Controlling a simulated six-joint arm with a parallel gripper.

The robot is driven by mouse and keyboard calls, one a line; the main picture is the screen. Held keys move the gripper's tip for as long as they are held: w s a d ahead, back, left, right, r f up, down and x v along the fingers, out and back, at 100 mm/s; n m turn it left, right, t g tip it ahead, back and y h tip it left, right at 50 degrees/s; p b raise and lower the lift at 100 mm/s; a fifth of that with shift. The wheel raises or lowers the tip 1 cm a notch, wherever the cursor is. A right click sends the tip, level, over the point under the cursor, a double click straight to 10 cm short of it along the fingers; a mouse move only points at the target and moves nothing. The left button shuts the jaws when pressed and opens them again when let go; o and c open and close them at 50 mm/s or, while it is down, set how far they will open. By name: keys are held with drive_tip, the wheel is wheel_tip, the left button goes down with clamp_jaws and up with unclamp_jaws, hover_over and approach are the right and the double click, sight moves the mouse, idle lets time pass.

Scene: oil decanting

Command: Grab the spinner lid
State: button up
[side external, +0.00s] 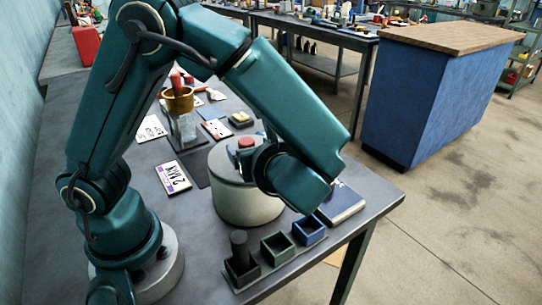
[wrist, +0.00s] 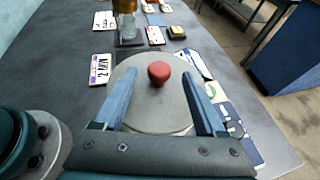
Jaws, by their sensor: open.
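The spinner lid (wrist: 135,119) is a grey round disc with a red knob (wrist: 159,73) on top. In the side external view the lid (side external: 224,167) sits on a pale round pot (side external: 242,203), partly hidden by my arm. My gripper (wrist: 164,80) is open in the wrist view, with one blue-grey finger on each side of the red knob and clear space between them and the knob. In the side external view the fingers are mostly hidden behind my wrist.
A gold-topped glass jar (side external: 184,117) stands behind the pot on the grey table (side external: 304,160). Labelled cards, including a plate-like one (side external: 172,178), lie around it. A dark blue book (side external: 342,204) lies right of the pot. A tray with small black, green and blue bins (side external: 278,247) sits in front.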

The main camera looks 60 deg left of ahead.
sight(248, 144)
drive_tip(key=shift+x, duration=2.05)
clamp_jaws()
drive_tip(key=shift+r, duration=0.1)
